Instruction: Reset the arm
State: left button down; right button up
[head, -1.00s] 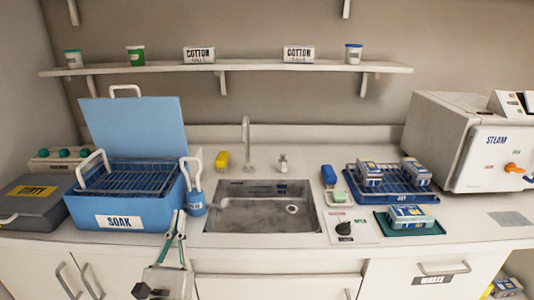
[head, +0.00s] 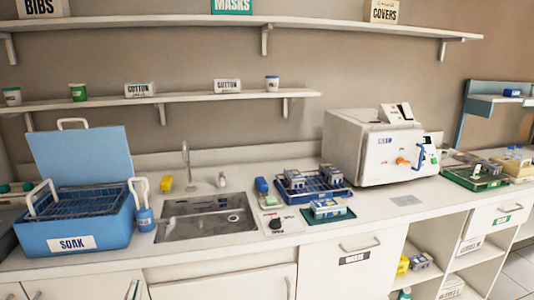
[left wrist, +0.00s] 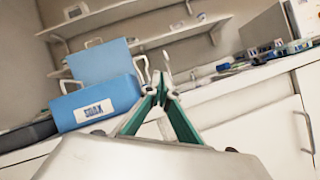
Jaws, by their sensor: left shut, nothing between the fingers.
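My left gripper (left wrist: 160,84) shows in the left wrist view with its green fingers together at the tips and nothing between them. My right gripper is in neither view.
The counter holds a sink (head: 205,217), a blue rack with boxes (head: 318,190), a green tray (head: 328,215) and a white steam sterilizer (head: 375,150). Shelves hang on the wall. Open cubbies (head: 440,265) stand below at the right.

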pick_arm(q)
jog(key=s+d+f+m+g+h, duration=0.3)
jog(key=d+f+m, duration=0.1)
jog(key=f+m, duration=0.55)
jog(key=s+d+f+m+g+h, duration=0.25)
jog(key=d+f+m+g, duration=0.2)
jog(key=f+m, duration=0.5)
jog(key=s+f+m+g+y+p, duration=0.1)
jog(key=s+f+m+g, duration=0.4)
jog(key=s+f+m, duration=0.6)
jog(key=m+y, duration=0.1)
jog(key=m, duration=0.3)
jog(key=shift+s+f, duration=0.25)
jog(key=shift+f, duration=0.15)
